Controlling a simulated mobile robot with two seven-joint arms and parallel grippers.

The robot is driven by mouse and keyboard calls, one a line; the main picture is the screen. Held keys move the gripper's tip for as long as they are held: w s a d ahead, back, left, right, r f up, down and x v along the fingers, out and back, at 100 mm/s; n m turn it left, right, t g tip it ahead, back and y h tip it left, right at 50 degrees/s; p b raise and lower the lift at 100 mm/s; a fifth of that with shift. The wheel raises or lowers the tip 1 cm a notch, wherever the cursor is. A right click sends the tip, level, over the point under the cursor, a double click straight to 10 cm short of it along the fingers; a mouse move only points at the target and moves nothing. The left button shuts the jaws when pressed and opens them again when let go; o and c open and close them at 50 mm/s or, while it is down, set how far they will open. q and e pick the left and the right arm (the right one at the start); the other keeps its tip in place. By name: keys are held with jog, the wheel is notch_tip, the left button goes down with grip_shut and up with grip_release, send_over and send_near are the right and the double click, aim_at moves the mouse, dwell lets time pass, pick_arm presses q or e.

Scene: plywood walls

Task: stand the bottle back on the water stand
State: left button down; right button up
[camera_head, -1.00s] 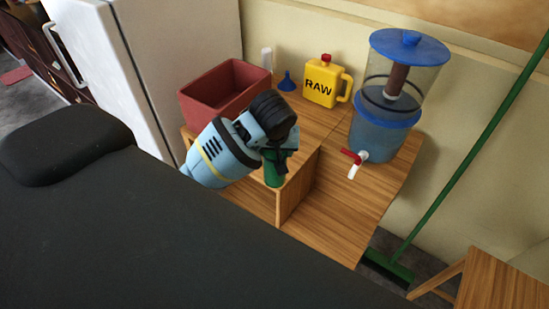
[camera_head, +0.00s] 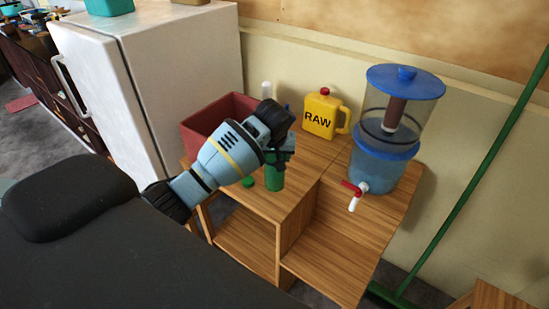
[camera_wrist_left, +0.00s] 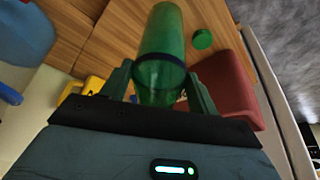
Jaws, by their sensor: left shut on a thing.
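The green bottle (camera_head: 274,176) is upright in the head view, over the raised left part of the wooden water stand (camera_head: 290,203). I cannot tell whether its base touches the wood. My left gripper (camera_head: 281,153) is shut around the bottle's upper part and hides its top. In the left wrist view the bottle (camera_wrist_left: 163,35) runs between the two fingers (camera_wrist_left: 160,85), with a dark band around it. A small green cap (camera_head: 248,182) lies on the stand left of the bottle; it also shows in the left wrist view (camera_wrist_left: 202,39). My right gripper is not in view.
A red bin (camera_head: 205,125), a yellow RAW jug (camera_head: 323,113) and a blue-lidded water dispenser (camera_head: 378,170) with a red tap stand on the wood. A white fridge (camera_head: 150,85) is at left. A green broom (camera_head: 465,185) leans at right. The lower right surface's front is bare.

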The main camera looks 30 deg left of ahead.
pick_arm(q)
jog(key=shift+f, duration=1.75)
jog(key=shift+c, duration=2)
grip_release()
jog(key=shift+f, duration=0.1)
jog(key=v, duration=1.2)
